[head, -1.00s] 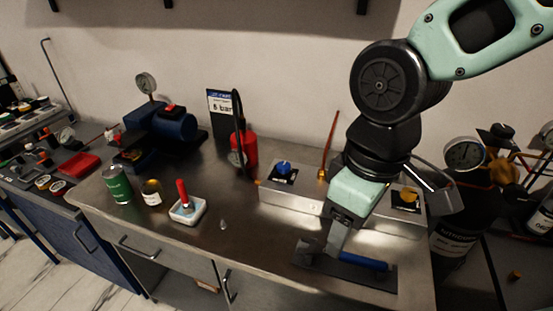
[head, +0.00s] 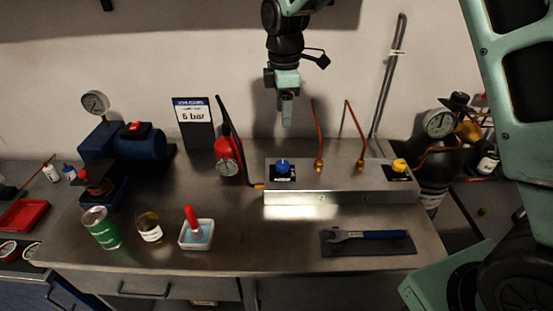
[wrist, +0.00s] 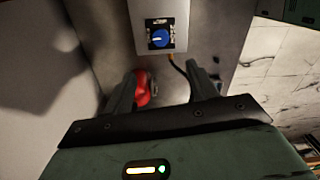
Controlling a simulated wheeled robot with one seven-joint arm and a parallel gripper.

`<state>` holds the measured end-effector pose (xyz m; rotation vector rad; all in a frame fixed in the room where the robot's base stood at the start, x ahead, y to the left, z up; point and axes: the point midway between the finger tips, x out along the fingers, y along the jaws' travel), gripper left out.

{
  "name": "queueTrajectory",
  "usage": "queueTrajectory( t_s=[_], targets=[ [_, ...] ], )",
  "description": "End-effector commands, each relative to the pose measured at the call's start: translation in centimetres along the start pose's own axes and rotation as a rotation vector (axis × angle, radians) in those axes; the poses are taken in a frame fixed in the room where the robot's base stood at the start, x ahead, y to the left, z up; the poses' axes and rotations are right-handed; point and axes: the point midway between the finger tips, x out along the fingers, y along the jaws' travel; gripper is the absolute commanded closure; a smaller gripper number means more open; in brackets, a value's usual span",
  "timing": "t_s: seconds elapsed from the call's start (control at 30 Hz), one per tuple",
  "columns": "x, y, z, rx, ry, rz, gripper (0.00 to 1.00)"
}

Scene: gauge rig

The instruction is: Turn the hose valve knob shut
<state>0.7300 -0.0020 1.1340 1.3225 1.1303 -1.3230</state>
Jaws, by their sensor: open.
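A blue knob (head: 283,164) sits on a dark label plate at the left end of a metal block (head: 330,199). It also shows in the wrist view (wrist: 160,38), with a white pointer mark. A yellow knob (head: 399,165) sits at the block's right end. The label text is too small to read, so I cannot tell which knob is named the hose valve. A black hose (wrist: 178,66) with a brass fitting meets the block near the blue knob. My gripper (head: 287,120) is open and empty, raised above and behind the blue knob, touching nothing.
A red hand pump (head: 227,150) with a gauge stands left of the block. Two thin copper pipes rise from the block's top. A blue-handled wrench (head: 365,235) lies in front. A "6 bar" sign (head: 193,125) stands behind. Bare table lies between tray (head: 196,246) and wrench.

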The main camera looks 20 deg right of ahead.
Motion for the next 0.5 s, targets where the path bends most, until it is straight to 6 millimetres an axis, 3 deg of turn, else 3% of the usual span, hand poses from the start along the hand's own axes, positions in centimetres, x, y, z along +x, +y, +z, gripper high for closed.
queueTrajectory(
  t_s=[0.5],
  targets=[
    [10.0, -0.3, -0.1, 0.000, -0.002, -0.007, 0.42]
  ],
)
